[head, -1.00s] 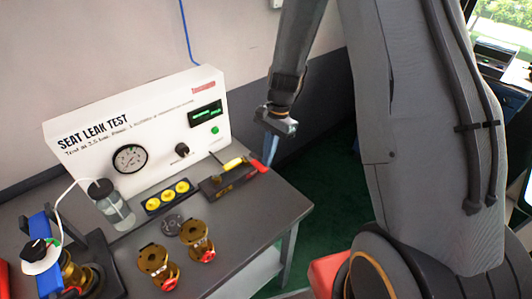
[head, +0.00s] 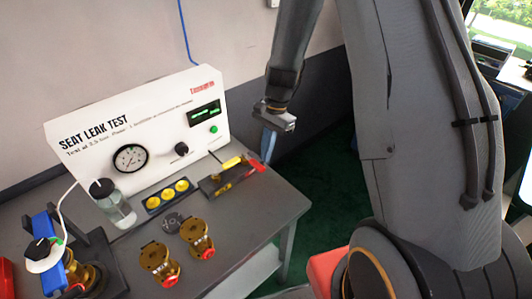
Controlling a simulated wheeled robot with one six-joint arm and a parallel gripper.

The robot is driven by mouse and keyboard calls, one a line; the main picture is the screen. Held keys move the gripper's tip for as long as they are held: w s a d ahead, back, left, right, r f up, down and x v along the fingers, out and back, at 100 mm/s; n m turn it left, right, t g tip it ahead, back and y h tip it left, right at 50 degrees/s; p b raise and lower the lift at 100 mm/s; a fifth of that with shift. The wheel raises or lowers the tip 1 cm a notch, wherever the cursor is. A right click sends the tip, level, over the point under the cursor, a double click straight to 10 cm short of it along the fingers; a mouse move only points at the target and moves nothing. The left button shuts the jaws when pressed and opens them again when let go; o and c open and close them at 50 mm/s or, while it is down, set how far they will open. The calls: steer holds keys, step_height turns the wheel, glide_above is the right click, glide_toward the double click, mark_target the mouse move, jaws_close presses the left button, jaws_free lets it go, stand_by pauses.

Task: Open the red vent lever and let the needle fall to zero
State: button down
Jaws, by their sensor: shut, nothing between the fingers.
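The red vent lever (head: 255,164) sits at the right end of a black valve block near the table's right edge. A yellow lever (head: 230,163) is beside it on the left. My gripper (head: 266,158) points down with its blue fingers shut and empty. The fingertips are right by the outer end of the red lever; I cannot tell whether they touch it. The round pressure gauge (head: 130,158) is on the white seat leak test panel (head: 165,125). Its needle is too small to read surely.
A yellow-capped tray (head: 168,195) and two brass valves (head: 158,262) stand on the grey table (head: 235,225). A clear bottle (head: 115,207) and a blue clamp fixture (head: 45,228) are at the left.

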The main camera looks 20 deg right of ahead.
steer(key=p+v, duration=0.5)
steer(key=v, duration=0.3)
steer(key=shift+d+r, duration=0.15)
steer(key=shift+r, duration=0.05)
steer(key=s+n+t+h+b, duration=0.2)
steer(key=s+n+b, duration=0.8)
steer(key=s, duration=0.5)
steer(key=shift+d+n+t+b, duration=0.35)
steer(key=shift+n+t+b, duration=0.05)
steer(key=shift+n, duration=0.5)
steer(key=shift+s+a+f, duration=0.1)
steer(key=shift+s+f, duration=0.05)
